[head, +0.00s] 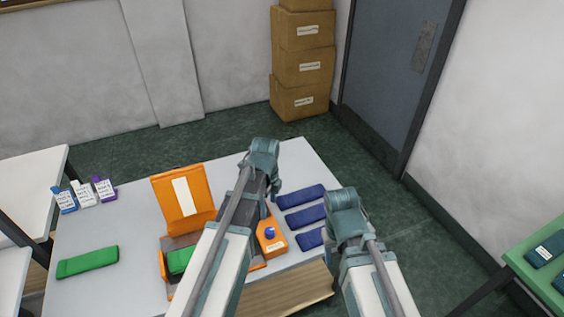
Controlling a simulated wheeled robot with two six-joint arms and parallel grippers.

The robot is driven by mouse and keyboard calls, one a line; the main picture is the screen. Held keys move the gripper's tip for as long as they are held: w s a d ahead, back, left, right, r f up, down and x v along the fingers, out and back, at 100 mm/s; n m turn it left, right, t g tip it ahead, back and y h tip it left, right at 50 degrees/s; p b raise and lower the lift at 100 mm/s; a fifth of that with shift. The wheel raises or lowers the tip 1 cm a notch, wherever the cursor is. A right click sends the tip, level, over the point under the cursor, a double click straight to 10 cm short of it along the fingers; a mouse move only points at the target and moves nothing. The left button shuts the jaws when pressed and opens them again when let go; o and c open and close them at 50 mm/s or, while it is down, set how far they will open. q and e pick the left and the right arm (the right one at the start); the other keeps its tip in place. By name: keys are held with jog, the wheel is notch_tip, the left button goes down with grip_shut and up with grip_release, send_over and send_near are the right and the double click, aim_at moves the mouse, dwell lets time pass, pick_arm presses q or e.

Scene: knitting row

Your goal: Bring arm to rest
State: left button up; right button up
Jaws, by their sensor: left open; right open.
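My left gripper (265,160) is over the middle of the light grey table (120,225), its arm crossing in front of an orange machine. My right gripper (345,205) is over the table's right edge, near several blue bars. Nothing shows held in either gripper; the fingertips are small and partly hidden. The orange machine has a raised orange panel (168,208) with a white strip, and a green piece (180,260) lies in its lower part, partly hidden by my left arm. An orange box with a blue button (270,233) stands between my arms.
A green bar (87,262) lies at the table's left. Blue bars (302,196) lie at its right. Several small labelled bottles (84,195) stand at the left edge. Stacked cardboard boxes (303,65) stand by a grey door (395,70). A green table (540,262) is at the right.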

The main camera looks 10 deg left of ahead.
pick_arm(q)
jog(key=s+d+f+n+b, duration=0.3)
jog(key=s+d+n, duration=0.2)
jog(key=s+n, duration=0.2)
jog(key=s+d+f+n+y+b, duration=0.1)
jog(key=s+d+f+n+b, duration=0.2)
jog(key=s+d+n, duration=0.2)
jog(key=shift+s+d+f+n+b, duration=0.35)
jog(key=shift+s+n, duration=0.8)
jog(key=shift+n, duration=1.15)
jog(key=shift+a, duration=0.1)
